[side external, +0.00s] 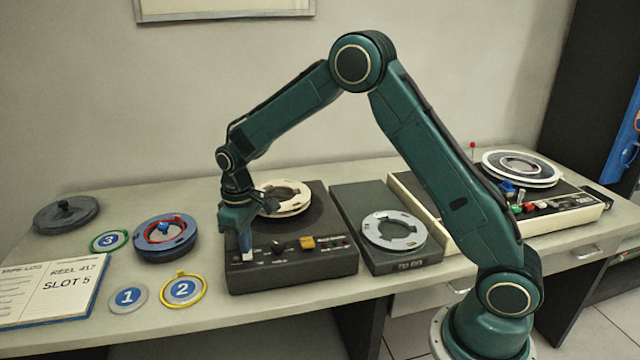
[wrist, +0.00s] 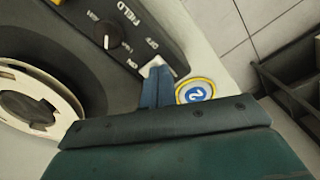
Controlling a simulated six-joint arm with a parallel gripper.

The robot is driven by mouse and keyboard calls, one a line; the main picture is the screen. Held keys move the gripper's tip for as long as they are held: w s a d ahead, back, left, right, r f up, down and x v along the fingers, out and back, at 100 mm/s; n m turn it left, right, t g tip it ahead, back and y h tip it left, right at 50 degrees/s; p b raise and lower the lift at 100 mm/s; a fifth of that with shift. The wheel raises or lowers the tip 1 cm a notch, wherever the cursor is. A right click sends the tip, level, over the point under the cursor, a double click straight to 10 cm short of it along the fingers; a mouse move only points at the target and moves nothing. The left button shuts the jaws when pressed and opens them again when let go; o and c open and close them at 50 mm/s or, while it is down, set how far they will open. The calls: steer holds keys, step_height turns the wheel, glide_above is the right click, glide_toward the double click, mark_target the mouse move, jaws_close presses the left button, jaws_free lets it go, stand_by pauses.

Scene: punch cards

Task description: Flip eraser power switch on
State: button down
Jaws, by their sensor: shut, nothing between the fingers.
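The eraser (side external: 300,274) is a dark box on the table with a cream reel (side external: 284,197) on top. Its front panel (wrist: 167,35) shows FIELD, OFF and ON labels in the wrist view. A small pale power switch (wrist: 154,63) sits by the OFF and ON labels, partly hidden by my fingers. My gripper (side external: 246,250) points down at the left front of the eraser. In the wrist view my gripper (wrist: 157,78) is shut and empty, its fingertips right at the switch. I cannot tell whether they touch it or which way it is set.
A dark knob (side external: 278,247) and yellow button (side external: 307,243) lie right of the gripper. A grey reel unit (side external: 405,262) stands close on the right. Numbered discs, a blue reel (side external: 165,252) and a log book (side external: 48,295) lie left.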

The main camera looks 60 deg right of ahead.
mark_target(248, 257)
steer(key=shift+f, duration=1.05)
stand_by(0.9)
steer(key=shift+r, duration=0.1)
steer(key=shift+r, duration=3.45)
